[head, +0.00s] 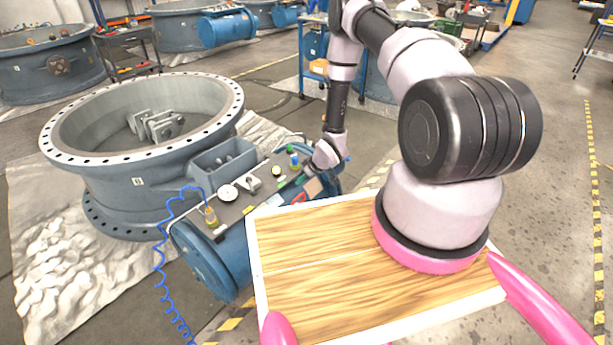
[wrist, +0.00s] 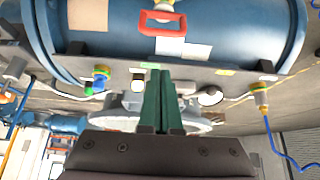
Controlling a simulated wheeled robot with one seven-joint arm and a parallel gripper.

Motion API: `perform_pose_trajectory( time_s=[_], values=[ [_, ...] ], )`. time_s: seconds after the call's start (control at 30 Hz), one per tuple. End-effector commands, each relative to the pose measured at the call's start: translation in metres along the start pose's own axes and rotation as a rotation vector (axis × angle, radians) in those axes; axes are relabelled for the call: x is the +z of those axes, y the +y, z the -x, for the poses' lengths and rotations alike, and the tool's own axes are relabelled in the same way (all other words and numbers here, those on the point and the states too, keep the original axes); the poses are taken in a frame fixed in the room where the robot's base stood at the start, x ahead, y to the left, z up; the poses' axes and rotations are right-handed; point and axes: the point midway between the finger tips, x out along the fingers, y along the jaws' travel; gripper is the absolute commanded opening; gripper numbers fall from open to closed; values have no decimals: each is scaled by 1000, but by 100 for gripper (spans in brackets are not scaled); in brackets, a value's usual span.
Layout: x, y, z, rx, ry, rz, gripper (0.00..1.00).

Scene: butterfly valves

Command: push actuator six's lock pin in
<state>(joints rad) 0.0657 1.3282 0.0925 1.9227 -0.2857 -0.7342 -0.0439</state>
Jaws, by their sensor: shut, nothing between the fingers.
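The blue cylindrical actuator (head: 235,262) lies beside the large flanged valve; its number cannot be read. It also fills the top of the wrist view (wrist: 225,32). A red loop handle (wrist: 162,23) with a pale metal piece sits on its side; I take it for the lock pin. The red handle also shows small in the head view (head: 299,198). How far the pin sits in cannot be told. My gripper (wrist: 160,73) has its dark green fingers shut and empty, pointing at the actuator's plate, just below the red handle in the wrist view and apart from it.
The plate carries a green-and-blue fitting (wrist: 101,77), a white gauge (head: 228,192) and a brass fitting (head: 210,216) with a coiled blue hose (head: 160,262). The flanged valve body (head: 150,195) stands left. Open floor (head: 545,150) lies to the right.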

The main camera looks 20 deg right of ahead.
Motion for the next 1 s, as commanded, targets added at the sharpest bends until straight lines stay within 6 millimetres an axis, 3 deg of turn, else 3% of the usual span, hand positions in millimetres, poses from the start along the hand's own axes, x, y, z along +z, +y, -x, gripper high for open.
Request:
perform_pose_trajectory(
  time_s=[0.13,0.3,0.83,1.0],
  values=[
    [1,-1,-31,-1,-1,0,0],
    [20,0,-47,0,-2,-1,0],
    [29,0,-55,0,-1,-1,0],
    [41,0,-74,-1,-2,-2,0]
  ],
)
